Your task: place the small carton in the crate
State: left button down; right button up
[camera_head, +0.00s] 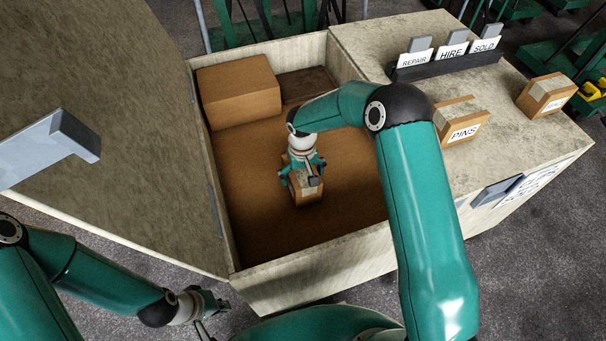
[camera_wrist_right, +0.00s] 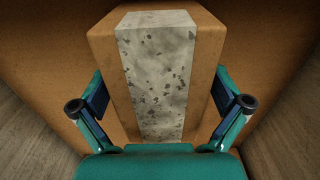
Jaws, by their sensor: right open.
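The small carton (camera_head: 308,193), brown with a pale tape strip, is inside the open crate (camera_head: 318,262), near the middle of its brown floor. Whether its underside touches the floor is hard to tell. My right gripper (camera_head: 302,174) is above it, with its fingers open on either side. In the right wrist view, the carton (camera_wrist_right: 121,92) fills the middle between the fingers of my right gripper (camera_wrist_right: 160,108). My left gripper (camera_head: 208,318) is outside the crate at the lower left, away from the carton; its fingers are too small to read.
A larger carton (camera_head: 238,92) fills the crate's back left corner. A raised lid or panel (camera_head: 100,130) stands along the left. On the counter at right are a PINS carton (camera_head: 460,122), another carton (camera_head: 546,96) and a REPAIR/HIRE/SOLD card rack (camera_head: 447,64).

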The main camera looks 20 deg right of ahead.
notch_tip(320, 180, up, 12)
dwell(0.5)
jog(key=shift+s, duration=0.1)
